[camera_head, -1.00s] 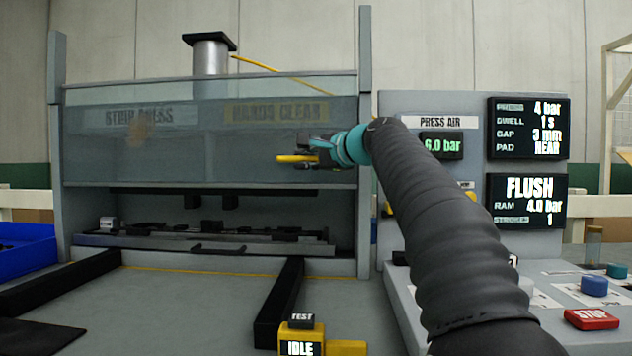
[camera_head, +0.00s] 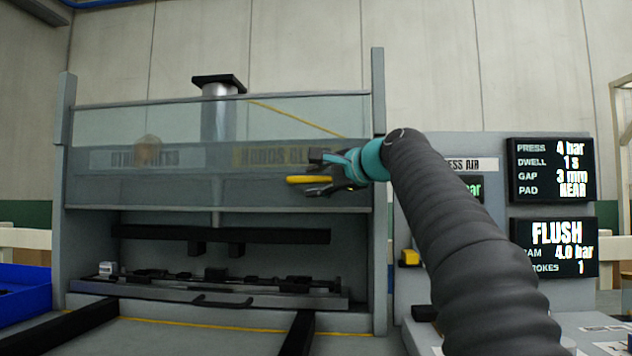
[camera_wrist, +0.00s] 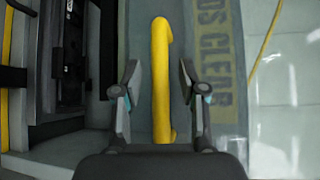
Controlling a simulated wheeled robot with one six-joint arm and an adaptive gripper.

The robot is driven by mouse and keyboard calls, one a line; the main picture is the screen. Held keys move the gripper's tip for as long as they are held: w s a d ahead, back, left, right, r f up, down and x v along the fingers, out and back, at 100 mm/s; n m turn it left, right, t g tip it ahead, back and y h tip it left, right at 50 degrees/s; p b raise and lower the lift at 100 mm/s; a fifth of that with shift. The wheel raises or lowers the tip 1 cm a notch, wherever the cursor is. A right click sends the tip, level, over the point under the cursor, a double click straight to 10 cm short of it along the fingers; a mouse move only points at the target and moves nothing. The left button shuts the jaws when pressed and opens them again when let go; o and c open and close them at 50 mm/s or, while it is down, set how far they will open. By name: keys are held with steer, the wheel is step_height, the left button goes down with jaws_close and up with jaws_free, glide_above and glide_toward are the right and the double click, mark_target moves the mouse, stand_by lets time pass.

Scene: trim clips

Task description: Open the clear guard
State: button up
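The clear guard (camera_head: 120,192) is a see-through panel across the front of the press, between two grey posts. It is partly raised, with an opening below its bottom edge. Its yellow handle (camera_head: 309,180) is a horizontal bar near the right side. In the wrist view the handle (camera_wrist: 160,80) stands between my fingers, with a visible gap on each side. My gripper (camera_head: 318,174) is open around the handle; it also shows in the wrist view (camera_wrist: 159,72). I cannot tell whether a finger touches the handle.
Below the guard is a press bed (camera_head: 150,292) with dark fixtures and a front pull handle (camera_head: 222,302). A dark bar (camera_head: 150,233) hangs above it. Displays (camera_head: 550,170) stand at the right, partly behind my arm. A blue bin (camera_head: 25,290) sits at the left.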

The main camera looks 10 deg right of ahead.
steer(key=v, duration=1.2)
stand_by(0.5)
